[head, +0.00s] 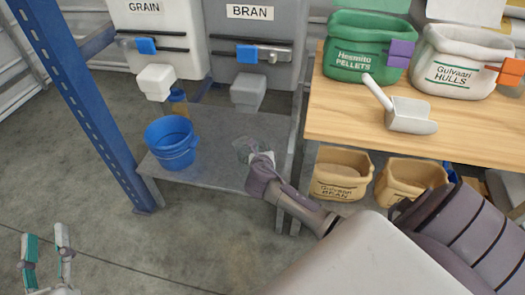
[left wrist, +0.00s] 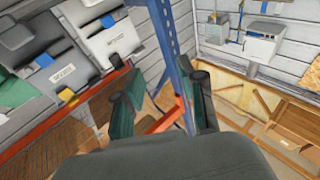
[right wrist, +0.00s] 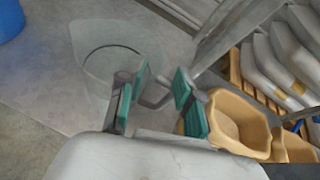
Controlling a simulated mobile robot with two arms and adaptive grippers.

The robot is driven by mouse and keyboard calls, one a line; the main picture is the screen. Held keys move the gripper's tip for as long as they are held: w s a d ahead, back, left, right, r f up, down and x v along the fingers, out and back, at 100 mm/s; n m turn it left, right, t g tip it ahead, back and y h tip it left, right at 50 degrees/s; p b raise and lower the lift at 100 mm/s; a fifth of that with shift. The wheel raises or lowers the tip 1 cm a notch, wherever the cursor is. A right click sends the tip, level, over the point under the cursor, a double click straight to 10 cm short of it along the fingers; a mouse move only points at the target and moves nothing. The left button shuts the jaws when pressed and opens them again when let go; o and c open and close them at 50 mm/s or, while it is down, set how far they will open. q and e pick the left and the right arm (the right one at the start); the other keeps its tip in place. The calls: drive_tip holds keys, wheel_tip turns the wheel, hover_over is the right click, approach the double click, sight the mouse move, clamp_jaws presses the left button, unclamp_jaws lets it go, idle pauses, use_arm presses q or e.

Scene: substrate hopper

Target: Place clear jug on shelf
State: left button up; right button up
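The clear jug (head: 243,147) is on the grey metal shelf (head: 220,178), right of a blue bucket. In the right wrist view the see-through jug (right wrist: 112,50) shows a round outline over the grey surface. My right gripper (right wrist: 160,98) is at the jug's near side, its teal-padded fingers apart. A thin grey curved piece shows between the fingers; I cannot tell if it is the jug's handle. In the head view my right arm partly hides the jug. My left gripper (head: 48,262) is open and empty at the lower left, away from the shelf.
The blue bucket (head: 171,142) stands on the shelf beside a blue upright post (head: 85,100). GRAIN (head: 150,40) and BRAN (head: 255,40) hoppers hang above. A wooden table (head: 460,135) at right holds a scoop (head: 410,116) and sacks. Tan sacks (head: 342,172) sit below it.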

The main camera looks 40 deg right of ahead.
drive_tip(key=s+a+r+m+y+p, duration=0.1)
drive_tip(key=s+a+r+m+y, duration=0.15)
drive_tip(key=s+a+m, duration=0.45)
drive_tip(key=s+a+r+m+y+p, duration=0.25)
drive_tip(key=s+a+m, duration=0.3)
drive_tip(key=a, duration=0.35)
use_arm(q)
drive_tip(key=s+a+f+g+y, duration=0.1)
drive_tip(key=f+g, duration=0.3)
drive_tip(key=f, duration=0.2)
drive_tip(key=s+a+f+g+y, duration=0.1)
drive_tip(key=s+f+g, duration=0.1)
drive_tip(key=f+g, duration=0.2)
wheel_tip(320, 180, down, 2)
drive_tip(key=shift+s+a+f+y+b, duration=0.25)
drive_tip(key=shift+a+y+b, duration=0.1)
drive_tip(key=shift+y, duration=0.05)
use_arm(e)
drive_tip(key=s+a+r+m+t+y, duration=0.1)
drive_tip(key=s+a+r+m+y, duration=0.4)
drive_tip(key=m, duration=0.9)
wheel_tip(320, 180, up, 4)
drive_tip(key=shift+s+a+f+m+t, duration=0.1)
drive_tip(key=shift+s+a+m+t, duration=0.25)
drive_tip(key=shift+a, duration=0.9)
